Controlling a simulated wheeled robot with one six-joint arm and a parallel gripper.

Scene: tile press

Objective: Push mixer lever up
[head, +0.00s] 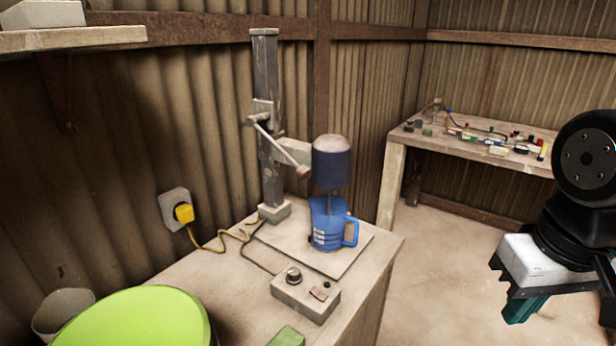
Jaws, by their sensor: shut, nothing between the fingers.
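The mixer stands on a wooden bench. Its lever (279,145) is a thin grey rod running from a pivot on the grey upright post (268,75) down to the right, with a brown knob (302,172) at its low end. The lever slopes downward. The mixer head (331,165) is a dark blue cylinder with a pale top, held beside the post. Its shaft reaches down into a blue jug (326,232) with a handle on the right.
The bench (225,262) holds a control box (305,294) with a knob, and a lime-green round thing (135,318). A yellow plug (184,213) and cable are at the wall. A second table (465,146) with small parts stands behind. Open floor (440,262) lies between.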

